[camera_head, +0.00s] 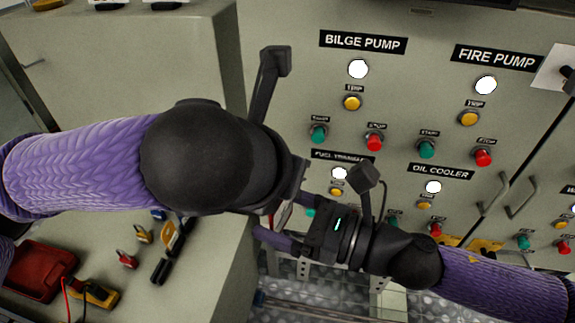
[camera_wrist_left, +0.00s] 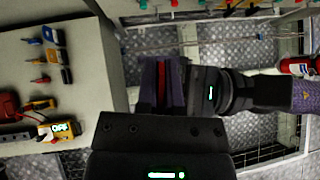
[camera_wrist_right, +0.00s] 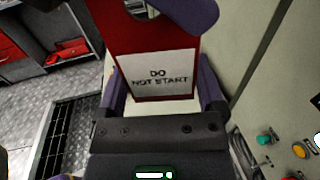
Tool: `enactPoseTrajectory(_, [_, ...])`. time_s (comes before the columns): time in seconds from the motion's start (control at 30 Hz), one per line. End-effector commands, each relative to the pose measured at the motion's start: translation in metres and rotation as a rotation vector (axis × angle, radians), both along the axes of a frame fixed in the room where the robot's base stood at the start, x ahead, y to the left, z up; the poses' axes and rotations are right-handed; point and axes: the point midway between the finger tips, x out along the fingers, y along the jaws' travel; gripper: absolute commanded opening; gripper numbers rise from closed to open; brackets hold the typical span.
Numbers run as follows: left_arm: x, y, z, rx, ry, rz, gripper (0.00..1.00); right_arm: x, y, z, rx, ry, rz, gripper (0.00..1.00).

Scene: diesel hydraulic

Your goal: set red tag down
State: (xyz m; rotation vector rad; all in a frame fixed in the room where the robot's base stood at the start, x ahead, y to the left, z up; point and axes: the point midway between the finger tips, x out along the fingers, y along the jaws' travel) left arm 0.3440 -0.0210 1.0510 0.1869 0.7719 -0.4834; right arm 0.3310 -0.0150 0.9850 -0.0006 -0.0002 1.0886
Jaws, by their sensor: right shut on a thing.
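The red tag (camera_wrist_right: 184,47) fills the upper middle of the right wrist view, with a white card reading "DO NOT START". My right gripper (camera_wrist_right: 163,95) has a finger at each side of the tag and is shut on it. My left gripper (camera_wrist_left: 162,82) is close to the tag, its fingers apart; the tag shows edge-on as a thin red strip (camera_wrist_left: 161,75) in the left wrist view. A dark purple finger overlaps the tag's top in the right wrist view. In the head view, the left arm hides most of the tag (camera_head: 282,214).
A control panel with buttons (camera_head: 374,142) and a BILGE PUMP label (camera_head: 363,42) stands behind the grippers. A pale bench (camera_head: 205,285) at left holds padlocks (camera_head: 127,259), a red case (camera_head: 38,270) and a yellow meter (camera_head: 96,293). Metal floor lies below.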

Motion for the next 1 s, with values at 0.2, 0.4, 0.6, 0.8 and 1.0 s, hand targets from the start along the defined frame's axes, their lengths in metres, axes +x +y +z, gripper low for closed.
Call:
enactPoseTrajectory(0.2, [-0.001, -0.001, 0.000, -0.004, 0.001, -0.006, 0.00, 0.000, 0.000, 0.000, 0.001, 0.000, 0.001, 0.89])
enactPoseTrajectory(0.4, [-0.001, -0.001, 0.000, -0.003, 0.000, -0.006, 0.00, 0.000, 0.000, 0.000, 0.000, 0.000, 0.001, 1.00])
enactPoseTrajectory(0.6, [-0.001, -0.001, 0.000, -0.003, 0.001, -0.004, 0.00, -0.005, -0.009, -0.001, 0.004, 0.005, -0.003, 1.00])
enactPoseTrajectory(0.8, [-0.001, -0.001, 0.000, -0.002, 0.001, -0.004, 0.00, -0.022, -0.043, -0.002, 0.002, 0.009, -0.005, 1.00])
enactPoseTrajectory(1.0, [-0.001, -0.001, 0.000, -0.002, 0.001, -0.004, 0.00, -0.038, -0.071, -0.002, 0.002, 0.009, -0.003, 1.00])
